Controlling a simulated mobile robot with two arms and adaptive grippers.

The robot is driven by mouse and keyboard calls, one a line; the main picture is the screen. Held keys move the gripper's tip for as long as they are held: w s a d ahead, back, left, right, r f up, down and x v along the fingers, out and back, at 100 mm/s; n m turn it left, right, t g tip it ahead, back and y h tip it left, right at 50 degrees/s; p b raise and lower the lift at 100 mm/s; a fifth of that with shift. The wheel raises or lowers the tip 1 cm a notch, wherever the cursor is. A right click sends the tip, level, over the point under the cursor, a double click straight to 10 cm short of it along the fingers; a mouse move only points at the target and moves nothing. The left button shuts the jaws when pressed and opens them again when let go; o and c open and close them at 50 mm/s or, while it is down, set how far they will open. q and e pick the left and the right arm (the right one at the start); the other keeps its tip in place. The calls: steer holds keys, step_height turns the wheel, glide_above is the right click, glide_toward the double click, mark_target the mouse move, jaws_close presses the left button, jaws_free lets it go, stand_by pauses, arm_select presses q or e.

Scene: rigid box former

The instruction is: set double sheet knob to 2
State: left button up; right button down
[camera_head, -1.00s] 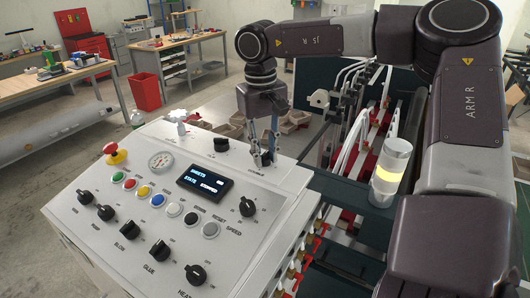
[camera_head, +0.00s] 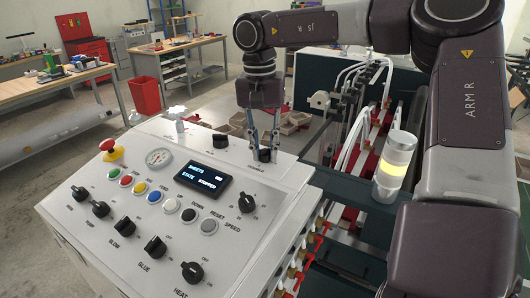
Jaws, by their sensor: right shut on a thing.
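The sloped control panel (camera_head: 120,236) fills the lower left. The double sheet knob (camera_head: 264,156), small and black, sits at its upper right edge, with a label below too small to read fully. My right gripper (camera_head: 264,150) points down from above, its two fingers on either side of this knob and shut on it. The fingers partly hide the knob, and I cannot read which number it points to. The display (camera_head: 204,178) shows a sheets line and "STATE STOPPED". My left gripper is not in view.
Another black knob (camera_head: 220,140) stands just left of the gripped one. The speed knob (camera_head: 246,201) is lower on the panel. A red emergency button (camera_head: 110,149) is at the left. A lit signal lamp (camera_head: 394,165) stands right of the panel, near my right arm.

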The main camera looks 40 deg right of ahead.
steer(key=m+b, duration=0.1)
steer(key=m, duration=0.4)
steer(key=shift+w+m, duration=0.1)
steer(key=shift+m, duration=0.2)
steer(key=m+b, duration=0.1)
steer(key=m, duration=0.4)
steer(key=shift+d+y, duration=0.1)
steer(key=shift+y, duration=0.2)
steer(key=shift+r+m, duration=0.1)
steer(key=shift+m, duration=0.3)
steer(key=c, duration=1.7)
jaws_free()
steer(key=shift+c, duration=0.2)
steer(key=shift+r, duration=0.15)
step_height(320, 180, up, 12)
steer(key=shift+w+d+f, duration=0.15)
steer(key=shift+w+f, duration=0.1)
steer(key=shift+w, duration=0.1)
